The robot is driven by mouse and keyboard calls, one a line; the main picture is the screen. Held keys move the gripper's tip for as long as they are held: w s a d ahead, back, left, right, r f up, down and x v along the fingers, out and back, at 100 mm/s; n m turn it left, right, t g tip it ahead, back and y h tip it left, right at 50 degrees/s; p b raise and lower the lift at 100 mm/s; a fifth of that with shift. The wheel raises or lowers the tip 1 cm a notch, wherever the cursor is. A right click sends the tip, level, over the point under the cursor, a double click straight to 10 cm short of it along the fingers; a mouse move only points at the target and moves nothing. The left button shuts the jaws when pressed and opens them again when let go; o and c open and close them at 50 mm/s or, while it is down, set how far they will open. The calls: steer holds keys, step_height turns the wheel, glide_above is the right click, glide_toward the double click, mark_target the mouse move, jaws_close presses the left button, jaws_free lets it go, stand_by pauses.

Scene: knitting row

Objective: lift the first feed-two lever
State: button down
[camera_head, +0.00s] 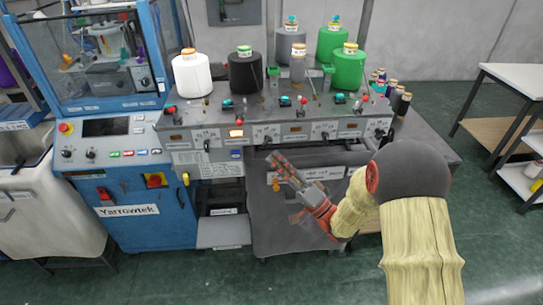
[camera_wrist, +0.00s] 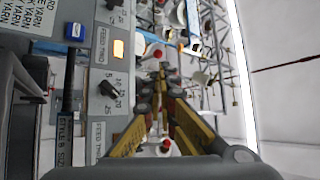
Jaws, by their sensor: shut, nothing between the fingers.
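The feed panel (camera_head: 265,133) runs across the front of the grey machine. Small red-knobbed levers stand above it, including one (camera_head: 303,100) near the middle and one (camera_head: 364,85) at the right. In the wrist view, one red knob (camera_wrist: 158,54) shows just past my fingertips and another (camera_wrist: 166,144) shows between the finger bases. A panel label (camera_wrist: 101,45) appears to read feed two, beside a lit amber window (camera_wrist: 118,48). I cannot tell which knob is the first feed-two lever. My gripper (camera_head: 274,162) is shut and empty, in front of and below the panel; it also shows in the wrist view (camera_wrist: 161,72).
White (camera_head: 191,76), black (camera_head: 245,72) and green (camera_head: 348,70) yarn cones stand on top of the machine. A blue cabinet (camera_head: 130,215) is at the left, and a white-topped table (camera_head: 510,78) at the right. Open floor (camera_head: 480,220) lies at the right.

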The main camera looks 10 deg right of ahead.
steer(key=b+x, duration=0.1)
steer(key=x, duration=1)
steer(key=shift+w+a+r, duration=0.15)
steer(key=shift+w+a, duration=0.05)
steer(key=shift+a, duration=0.05)
steer(key=shift+r, duration=0.2)
steer(key=shift+r+m+h+p, duration=0.15)
steer(key=shift+m+h+p, duration=0.2)
steer(key=shift+p, duration=0.25)
steer(key=shift+r+m+h+p, duration=0.55)
steer(key=shift+m+p, duration=0.1)
steer(key=shift+p, duration=0.75)
step_height(320, 180, up, 6)
steer(key=m+g+h+p, duration=0.5)
steer(key=m+p, duration=0.1)
steer(key=p, duration=1.8)
glide_above(241, 123)
steer(key=w+d, duration=0.2)
steer(key=shift+d, duration=0.1)
